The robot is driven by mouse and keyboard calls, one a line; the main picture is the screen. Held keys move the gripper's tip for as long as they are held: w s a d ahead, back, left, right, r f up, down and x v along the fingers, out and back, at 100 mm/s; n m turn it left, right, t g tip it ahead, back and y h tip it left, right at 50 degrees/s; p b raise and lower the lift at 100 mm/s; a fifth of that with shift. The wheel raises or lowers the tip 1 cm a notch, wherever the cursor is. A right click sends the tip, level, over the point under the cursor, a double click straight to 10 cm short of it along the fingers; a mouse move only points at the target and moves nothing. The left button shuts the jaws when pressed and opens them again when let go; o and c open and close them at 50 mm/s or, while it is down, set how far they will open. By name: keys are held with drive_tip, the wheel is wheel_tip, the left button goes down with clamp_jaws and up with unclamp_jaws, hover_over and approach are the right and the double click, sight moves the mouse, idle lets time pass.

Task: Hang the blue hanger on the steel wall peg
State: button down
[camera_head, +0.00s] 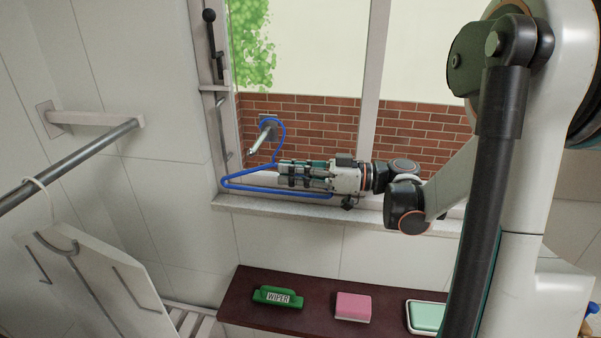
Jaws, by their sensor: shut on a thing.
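The blue hanger (234,184) is in front of the window, its hook at the top and its long bar low, near the sill. My gripper (281,173) is shut on the blue hanger at its right side. The steel wall peg (259,141) juts out from a small plate in front of the window's brick view. The hanger's hook shows around the peg in the picture. I cannot tell from this one view whether the hook rests on the peg or is apart from it in depth.
A steel rail (80,164) at the left holds a white hanging board (88,275). The window frame stands close by.

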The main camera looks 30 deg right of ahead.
sight(279, 191)
drive_tip(key=shift+x, duration=1.55)
drive_tip(key=shift+d+f+b, duration=0.1)
drive_tip(key=shift+f+b, duration=1.5)
drive_tip(key=shift+f, duration=0.35)
drive_tip(key=c, duration=1.6)
unclamp_jaws()
drive_tip(key=shift+c, duration=0.2)
drive_tip(key=v, duration=1.2)
drive_tip(key=shift+w, duration=0.15)
